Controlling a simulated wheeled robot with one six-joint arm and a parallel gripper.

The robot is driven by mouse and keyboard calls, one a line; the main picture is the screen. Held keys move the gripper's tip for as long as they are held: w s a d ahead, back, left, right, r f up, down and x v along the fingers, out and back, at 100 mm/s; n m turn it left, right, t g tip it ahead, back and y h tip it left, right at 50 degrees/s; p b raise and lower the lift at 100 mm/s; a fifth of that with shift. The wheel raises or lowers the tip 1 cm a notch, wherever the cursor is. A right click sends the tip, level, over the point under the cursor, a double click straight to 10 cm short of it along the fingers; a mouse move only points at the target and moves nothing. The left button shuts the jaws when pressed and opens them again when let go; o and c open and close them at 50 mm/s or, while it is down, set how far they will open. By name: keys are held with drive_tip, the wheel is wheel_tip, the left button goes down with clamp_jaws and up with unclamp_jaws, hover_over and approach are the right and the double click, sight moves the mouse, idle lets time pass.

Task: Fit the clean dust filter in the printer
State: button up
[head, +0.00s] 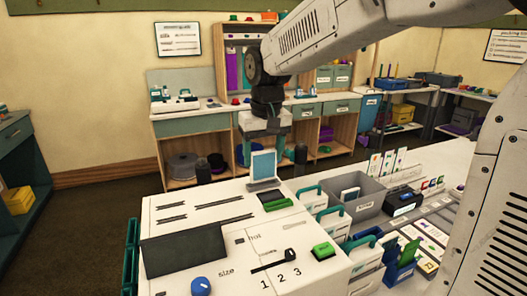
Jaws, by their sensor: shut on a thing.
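The printer (215,222) seems to be the large white box in the foreground. Its top has dark slots, a dark grey flap (184,252), a blue knob (200,286), a green button (323,250) and a black lever by the marks 1, 2, 3. My gripper (265,140) hangs beyond the printer's back edge, pointing down, and is shut.
Right of the printer are white boxes with teal handles (333,222), a grey bin (370,208), a dark case (404,200) and a blue holder (399,268). My arm crosses the top and right. A wooden workbench (187,150) stands behind; floor shows at left.

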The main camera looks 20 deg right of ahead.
sight(263, 181)
drive_tip(key=shift+f, duration=2.55)
drive_tip(key=shift+f, duration=0.1)
drive_tip(key=o, duration=0.8)
drive_tip(key=shift+c, duration=0.2)
drive_tip(key=r, duration=0.5)
drive_tip(key=s+r, duration=0.1)
drive_tip(key=r, duration=0.1)
drive_tip(key=shift+r, duration=0.4)
